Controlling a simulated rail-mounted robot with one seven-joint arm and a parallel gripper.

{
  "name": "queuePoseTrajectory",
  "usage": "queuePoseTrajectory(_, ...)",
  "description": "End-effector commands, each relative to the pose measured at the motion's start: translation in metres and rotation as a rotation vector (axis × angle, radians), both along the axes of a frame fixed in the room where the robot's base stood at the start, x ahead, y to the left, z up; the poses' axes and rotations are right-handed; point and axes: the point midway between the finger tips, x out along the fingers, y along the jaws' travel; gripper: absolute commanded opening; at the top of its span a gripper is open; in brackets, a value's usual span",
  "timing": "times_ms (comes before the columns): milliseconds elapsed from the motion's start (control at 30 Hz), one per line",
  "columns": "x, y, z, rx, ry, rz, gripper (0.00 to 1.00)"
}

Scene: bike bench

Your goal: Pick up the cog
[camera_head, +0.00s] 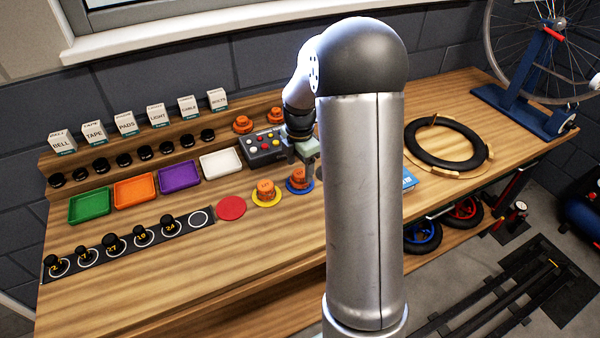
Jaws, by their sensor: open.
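No single thing is clearly the cog. Small black numbered pieces (113,243) stand on ringed spots of a dark strip (185,232) at the front left, and the spot at its right end is empty. An orange piece (266,190) sits on a yellow disc (266,202), and another orange piece (297,177) sits on a blue disc (300,189). My gripper (303,160) is open beside the button box, above and behind the blue disc. My own arm hides part of the bench to its right. The fingertips are small and partly hidden.
Green (90,206), orange (135,190), purple (179,176) and white (221,163) trays stand in a row. A red disc (231,207) lies empty. A button box (263,147) stands behind. A black tyre (446,143) lies at right. The bench front is clear.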

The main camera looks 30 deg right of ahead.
Motion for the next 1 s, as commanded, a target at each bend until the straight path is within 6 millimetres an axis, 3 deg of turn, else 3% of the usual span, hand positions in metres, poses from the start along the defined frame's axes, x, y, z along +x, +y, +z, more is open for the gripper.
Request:
queuePoseTrajectory(167, 0.0, 0.0, -0.018, 0.0, 0.0, 0.0, 0.66)
queuePoseTrajectory(400, 0.0, 0.0, -0.02, -0.001, -0.002, 0.0, 0.66)
queuePoseTrajectory(600, 0.0, 0.0, -0.02, 0.0, -0.002, 0.0, 0.18)
queuePoseTrajectory(1000, 0.001, -0.001, -0.015, -0.001, -0.003, 0.0, 0.17)
